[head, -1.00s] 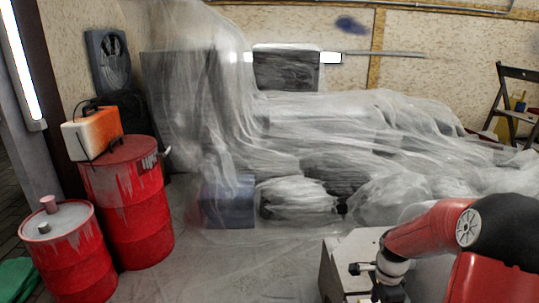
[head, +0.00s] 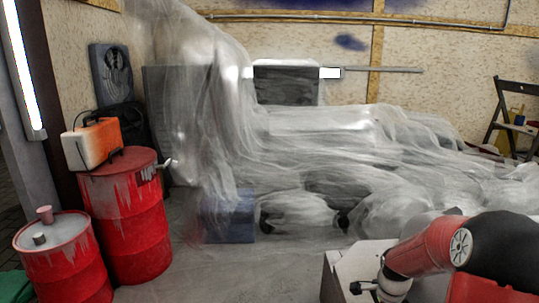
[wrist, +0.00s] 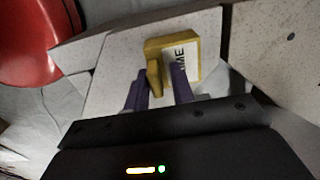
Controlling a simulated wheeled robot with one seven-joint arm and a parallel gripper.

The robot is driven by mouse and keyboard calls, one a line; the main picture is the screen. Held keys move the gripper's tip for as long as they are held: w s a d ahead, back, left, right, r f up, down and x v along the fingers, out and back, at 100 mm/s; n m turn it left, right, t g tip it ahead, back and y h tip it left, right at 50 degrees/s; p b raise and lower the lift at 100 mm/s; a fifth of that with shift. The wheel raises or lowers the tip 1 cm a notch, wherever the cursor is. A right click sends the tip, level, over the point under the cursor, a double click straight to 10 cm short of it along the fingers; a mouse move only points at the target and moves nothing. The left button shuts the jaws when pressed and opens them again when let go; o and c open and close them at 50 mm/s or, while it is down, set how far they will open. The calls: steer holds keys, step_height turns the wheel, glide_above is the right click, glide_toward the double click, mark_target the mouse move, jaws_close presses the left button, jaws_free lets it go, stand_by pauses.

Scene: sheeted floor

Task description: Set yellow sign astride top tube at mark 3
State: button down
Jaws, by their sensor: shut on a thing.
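In the wrist view, my gripper (wrist: 163,90) is shut on the yellow sign (wrist: 157,50), with its two purple fingers at the sign's lower part. The sign has a thick yellow frame and a white face with dark lettering, partly hidden by a finger. A pale speckled surface lies behind it; I cannot tell whether the sign touches it. In the head view, the gripper and the sign are out of sight. I cannot make out the top tube or mark 3 in either view.
Two red drums (head: 136,225) (head: 68,268) stand at the left, one with an orange-and-white canister (head: 93,144) on top. Clear sheeting (head: 330,135) covers a large heap across the middle and back. A dark folding chair (head: 508,112) stands at the far right. Some floor (head: 215,275) is open in front.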

steer(key=shift+s+r+p, duration=0.15)
steer(key=shift+r+p, duration=0.95)
steer(key=shift+r, duration=0.3)
steer(key=shift+s+r+p, duration=0.1)
steer(key=shift+r+p, duration=1)
steer(key=shift+r, duration=0.3)
